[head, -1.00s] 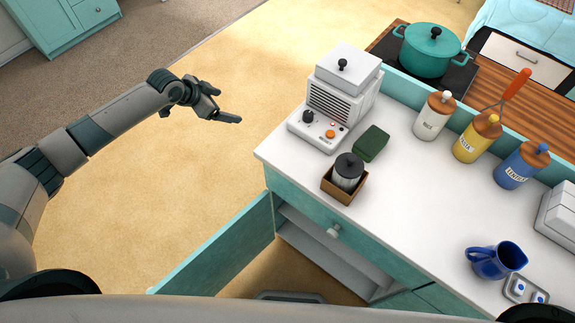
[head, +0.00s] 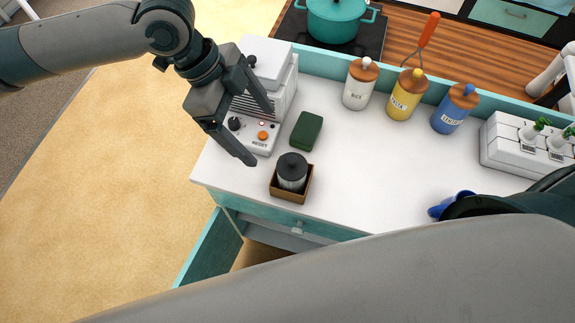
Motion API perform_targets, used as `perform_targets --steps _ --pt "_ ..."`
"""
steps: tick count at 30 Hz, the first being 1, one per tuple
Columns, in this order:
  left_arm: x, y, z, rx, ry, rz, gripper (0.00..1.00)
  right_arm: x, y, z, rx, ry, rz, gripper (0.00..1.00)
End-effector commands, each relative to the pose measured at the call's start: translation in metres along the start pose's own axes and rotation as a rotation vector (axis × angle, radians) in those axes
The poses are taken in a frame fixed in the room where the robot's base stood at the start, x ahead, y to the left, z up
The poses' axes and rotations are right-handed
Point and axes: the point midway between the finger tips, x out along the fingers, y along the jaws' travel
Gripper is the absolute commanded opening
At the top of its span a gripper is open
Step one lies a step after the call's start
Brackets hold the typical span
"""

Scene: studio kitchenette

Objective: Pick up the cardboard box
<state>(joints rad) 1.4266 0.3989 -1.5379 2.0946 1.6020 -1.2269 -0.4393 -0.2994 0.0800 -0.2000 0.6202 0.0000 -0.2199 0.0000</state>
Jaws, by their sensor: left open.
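The cardboard box (head: 275,191) is a small, open brown box near the front edge of the white counter. A jar with a black lid (head: 292,168) stands inside it. My left gripper (head: 261,133) is open and empty, above the counter and to the upper left of the box, apart from it. Its fingers pass in front of the white appliance. My right gripper is not in view.
A white appliance (head: 286,93) and a dark green block (head: 307,131) are behind the box. Canisters (head: 406,96) line the counter's back. A blue pitcher (head: 448,205) is partly hidden at right. A teal cabinet door (head: 209,252) hangs open below. Mid-counter is clear.

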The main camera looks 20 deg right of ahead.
Motion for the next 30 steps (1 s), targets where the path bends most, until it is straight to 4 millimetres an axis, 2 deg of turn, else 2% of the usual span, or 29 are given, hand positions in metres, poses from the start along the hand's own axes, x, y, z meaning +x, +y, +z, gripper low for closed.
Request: perform_targets --steps 1,4,17,23,30 --pt "0.0 0.008 -0.006 0.029 -0.014 0.02 0.86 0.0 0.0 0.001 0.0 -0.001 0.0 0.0" --pt "0.001 0.016 -0.009 0.051 -0.027 0.041 0.86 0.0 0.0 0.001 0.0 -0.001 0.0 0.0" --pt "0.004 0.016 -0.01 0.051 -0.026 0.043 0.86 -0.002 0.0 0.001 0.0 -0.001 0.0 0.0" --pt "0.025 0.018 -0.01 0.051 -0.026 0.044 0.86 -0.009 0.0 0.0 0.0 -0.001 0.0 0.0" --pt "0.067 0.019 -0.009 0.05 -0.025 0.045 0.86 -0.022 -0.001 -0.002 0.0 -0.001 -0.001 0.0"
